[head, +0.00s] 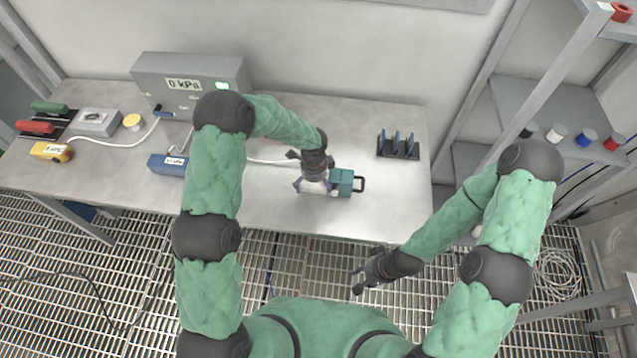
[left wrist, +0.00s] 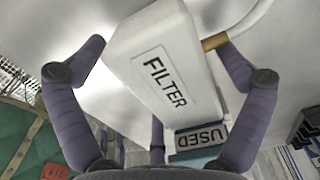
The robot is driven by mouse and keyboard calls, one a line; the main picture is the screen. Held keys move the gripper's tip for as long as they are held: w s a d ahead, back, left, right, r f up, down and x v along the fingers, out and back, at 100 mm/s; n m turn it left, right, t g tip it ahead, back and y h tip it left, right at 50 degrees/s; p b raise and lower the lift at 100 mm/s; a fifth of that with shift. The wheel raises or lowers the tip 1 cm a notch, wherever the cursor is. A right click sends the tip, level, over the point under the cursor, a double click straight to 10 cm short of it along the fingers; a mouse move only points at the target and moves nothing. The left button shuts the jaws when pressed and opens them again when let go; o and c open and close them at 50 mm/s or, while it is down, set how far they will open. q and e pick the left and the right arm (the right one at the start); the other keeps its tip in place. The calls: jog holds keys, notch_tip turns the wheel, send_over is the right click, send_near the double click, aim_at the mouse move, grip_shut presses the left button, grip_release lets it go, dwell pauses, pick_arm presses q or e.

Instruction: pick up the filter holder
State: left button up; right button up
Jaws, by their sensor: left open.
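The filter holder (head: 314,187) is a white box on the table, partly hidden under my left gripper in the head view. In the left wrist view the filter holder (left wrist: 165,75) shows its FILTER label, with a brass fitting and white tube at its far end. My left gripper (head: 312,174) is right over it. Its fingers (left wrist: 160,85) are spread apart on both sides of the box, and I see no clear grip. My right gripper (head: 357,280) is in front of the table edge, empty, with its fingers apart.
A teal box with a dark handle (head: 342,183) stands just right of the filter holder. A USED label (left wrist: 202,137) shows close to the filter holder. A black rack (head: 398,149) is further right. A grey kPa unit (head: 190,82) and blue block (head: 168,165) are left.

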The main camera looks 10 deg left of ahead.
pick_arm(q)
jog(key=shift+c, duration=0.3)
jog(key=c, duration=1.2)
jog(key=shift+o, duration=0.2)
jog(key=shift+w+r, duration=0.1)
jog(key=shift+r, duration=0.5)
notch_tip(320, 180, up, 2)
jog(key=shift+r, duration=0.2)
jog(key=s+d+r, duration=0.2)
jog(key=s+r, duration=0.7)
jog(key=s, duration=0.5)
jog(key=shift+d+r+p, duration=0.15)
jog(key=shift+r+p, duration=0.1)
jog(key=shift+p, duration=0.1)
